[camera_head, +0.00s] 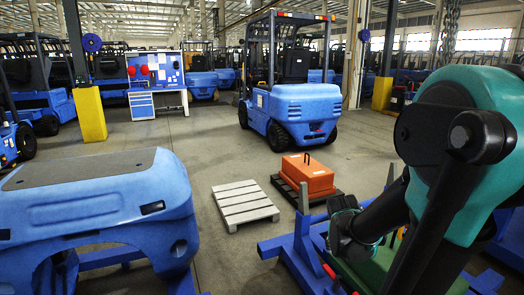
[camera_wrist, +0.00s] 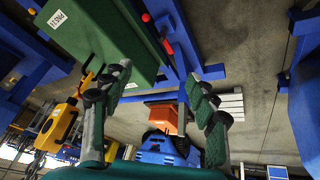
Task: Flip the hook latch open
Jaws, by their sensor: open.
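In the wrist view, which is upside down, my gripper (camera_wrist: 158,80) is open, with one green-padded finger on each side and nothing between them. A yellow hoist block (camera_wrist: 58,126) with a yellow-orange hook (camera_wrist: 88,80) is at the left, close beside the left finger, outside the jaws. I cannot tell if they touch. The hook's latch is too small to make out. A green block (camera_wrist: 98,38) with a white label is above it. In the head view my gripper (camera_head: 345,228) is at the lower right, largely covered by my arm; the hook is mostly hidden.
A blue stand (camera_head: 300,250) with a red handle (camera_head: 328,271) is beside my gripper. An orange box (camera_head: 308,174) sits on a dark pallet, next to a grey pallet (camera_head: 244,203). A blue forklift (camera_head: 290,105) stands behind. A large blue counterweight (camera_head: 100,205) is at left.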

